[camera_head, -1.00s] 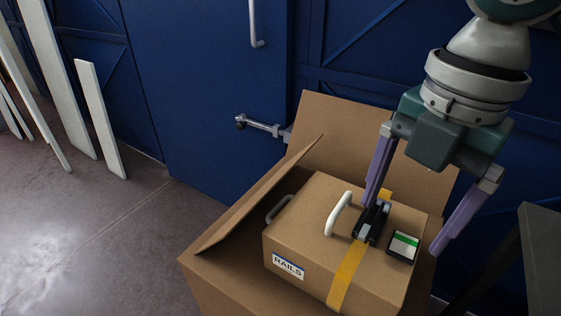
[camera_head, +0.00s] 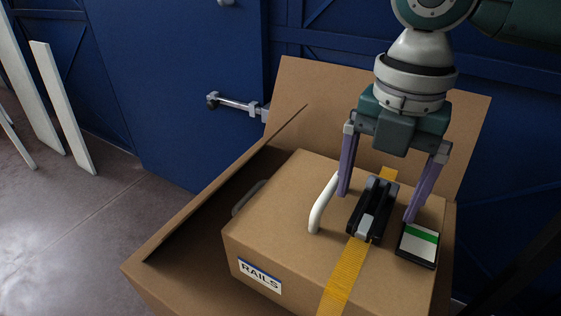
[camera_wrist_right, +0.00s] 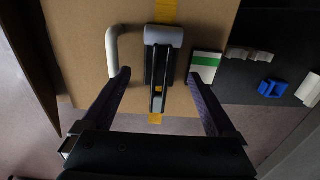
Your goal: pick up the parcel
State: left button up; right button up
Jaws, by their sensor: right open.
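The parcel (camera_head: 285,215) is a brown cardboard box with a "RAILS" label, a yellow strap and a white handle (camera_head: 322,203) on top. It sits inside a larger open carton. A black and grey buckle-like device (camera_head: 372,208) lies on the strap, beside a small green-and-white box (camera_head: 418,244). My right gripper (camera_head: 377,207) is open above the parcel top, its purple fingers on either side of the black device. In the right wrist view the open fingers (camera_wrist_right: 160,74) flank the device (camera_wrist_right: 160,62), with the parcel top (camera_wrist_right: 85,40) behind. My left gripper is out of view.
The outer carton (camera_head: 165,262) has raised flaps, one standing behind the parcel (camera_head: 300,95) and one along its left. A blue door (camera_head: 200,60) with a metal latch (camera_head: 235,104) stands behind. White boards (camera_head: 62,110) lean at the left. Grey floor is free at lower left.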

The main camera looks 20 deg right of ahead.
notch_tip(320, 180, down, 3)
jog(key=shift+s+r+b, duration=0.1)
jog(key=shift+r+b, duration=0.1)
jog(key=shift+b, duration=0.1)
jog(key=shift+r, duration=0.1)
grip_shut()
dwell(0.4)
